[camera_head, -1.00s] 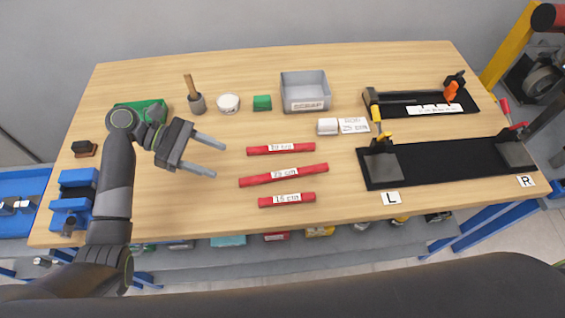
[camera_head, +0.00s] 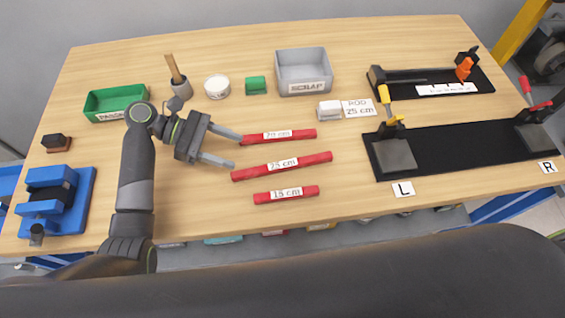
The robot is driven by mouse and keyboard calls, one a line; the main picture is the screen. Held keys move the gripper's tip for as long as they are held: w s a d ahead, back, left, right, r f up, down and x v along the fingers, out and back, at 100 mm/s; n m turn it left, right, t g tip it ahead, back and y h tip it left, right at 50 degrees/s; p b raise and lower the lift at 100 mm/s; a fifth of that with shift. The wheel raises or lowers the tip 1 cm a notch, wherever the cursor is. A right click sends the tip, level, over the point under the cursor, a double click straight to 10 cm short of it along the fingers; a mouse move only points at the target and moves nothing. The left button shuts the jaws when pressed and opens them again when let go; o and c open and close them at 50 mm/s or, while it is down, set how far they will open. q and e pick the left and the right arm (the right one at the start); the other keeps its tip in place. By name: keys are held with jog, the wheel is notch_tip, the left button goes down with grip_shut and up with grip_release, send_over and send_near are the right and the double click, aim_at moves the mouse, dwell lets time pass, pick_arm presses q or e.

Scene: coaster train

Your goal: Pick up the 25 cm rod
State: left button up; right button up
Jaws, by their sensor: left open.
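Three red rods with white labels lie on the wooden table in the head view. The 25 cm rod (camera_head: 310,160) is the middle and longest one, lying slightly slanted. A shorter rod (camera_head: 296,134), its label reading about 20 cm, lies behind it, and the 15 cm rod (camera_head: 302,192) lies in front. My left gripper (camera_head: 238,151) is open and empty, left of the rods, its fingers pointing right. Its far fingertip is close to the left end of the back rod; whether they touch I cannot tell. The near fingertip is just left of the 25 cm rod's left end. My right gripper is not in view.
A green tray (camera_head: 90,104), a cup with a brush (camera_head: 178,88), a white tub (camera_head: 217,87), a green block (camera_head: 256,86) and a grey scrap bin (camera_head: 280,72) stand at the back. A blue fixture (camera_head: 84,189) is at left. Black fixtures with clamps (camera_head: 462,148) fill the right.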

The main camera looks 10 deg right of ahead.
pick_arm(q)
send_near(282, 164)
jog(key=x, duration=0.3)
jog(key=shift+s+f+p, duration=0.25)
jog(key=shift+p, duration=0.1)
jog(key=shift+p+x, duration=0.6)
jog(key=shift+x, duration=2.05)
jog(key=shift+w+d+r, duration=0.1)
jog(key=shift+w+r, duration=0.05)
jog(key=shift+c, duration=0.5)
jog(key=c, duration=1.1)
jog(key=shift+o, duration=0.2)
